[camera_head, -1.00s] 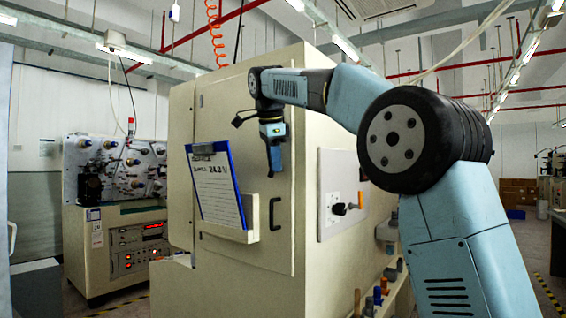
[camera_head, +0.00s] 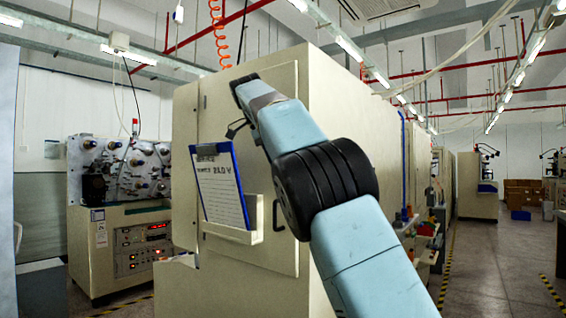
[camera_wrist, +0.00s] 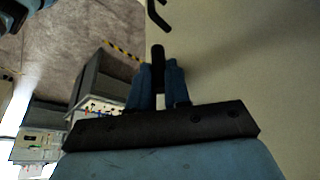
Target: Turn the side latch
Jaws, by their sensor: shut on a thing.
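My gripper (camera_wrist: 160,90) shows in the wrist view, its two blue fingers close together with a dark rod-like part (camera_wrist: 158,60) between them. I cannot tell whether this part belongs to the side latch. The fingers are close beside the beige cabinet surface. A bent black handle (camera_wrist: 158,14) lies beyond the fingertips, apart from them. In the head view the black door handle (camera_head: 277,218) is on the cabinet's front door, partly behind my arm. My gripper and the cabinet's side plate with its lever are hidden behind my arm in that view.
A clipboard (camera_head: 219,187) sits in a holder (camera_head: 245,232) on the cabinet (camera_head: 215,285). A winding machine (camera_head: 115,235) stands at the left. Bottles and small items line a shelf (camera_head: 428,230) beyond the cabinet. Floor (camera_head: 495,270) is free at the right.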

